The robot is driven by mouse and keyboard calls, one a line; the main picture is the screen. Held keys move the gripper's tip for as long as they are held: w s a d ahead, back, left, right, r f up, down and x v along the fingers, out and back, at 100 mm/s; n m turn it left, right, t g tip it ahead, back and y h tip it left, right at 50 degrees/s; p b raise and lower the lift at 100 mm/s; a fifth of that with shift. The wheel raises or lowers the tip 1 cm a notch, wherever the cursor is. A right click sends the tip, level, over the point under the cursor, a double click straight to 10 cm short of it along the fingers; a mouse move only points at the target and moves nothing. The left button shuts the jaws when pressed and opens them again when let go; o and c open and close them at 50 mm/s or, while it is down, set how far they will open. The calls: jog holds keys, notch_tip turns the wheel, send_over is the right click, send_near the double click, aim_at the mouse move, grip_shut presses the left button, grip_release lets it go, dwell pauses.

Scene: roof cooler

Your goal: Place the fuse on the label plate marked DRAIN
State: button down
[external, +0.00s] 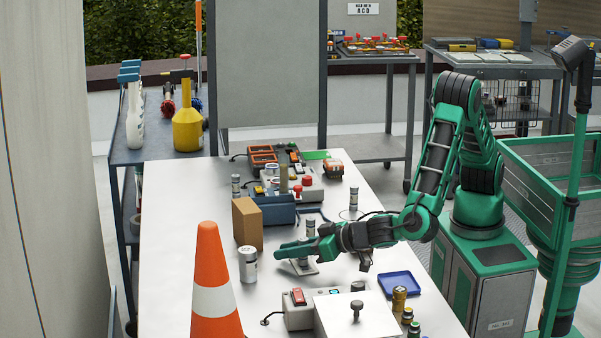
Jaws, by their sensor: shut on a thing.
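My gripper (303,246) reaches left from the arm, low over the middle of the white table. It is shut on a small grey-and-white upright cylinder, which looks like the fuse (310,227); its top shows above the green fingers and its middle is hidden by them. A small pale plate (301,268) lies on the table just below the gripper. I cannot read any marking on it, so I cannot tell whether it is the DRAIN label plate. I cannot tell whether the fuse touches the plate.
Close by stand a cardboard box (247,224), a white canister (248,266) and similar small cylinders (353,198). An orange cone (210,292) stands in front at left. A blue tray (400,286), white box (357,318) and red-switch box (299,312) are nearer the camera.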

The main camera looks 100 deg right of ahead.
jog(key=c, duration=1.6)
grip_release()
jog(key=shift+f, duration=0.1)
jog(key=v, duration=1.2)
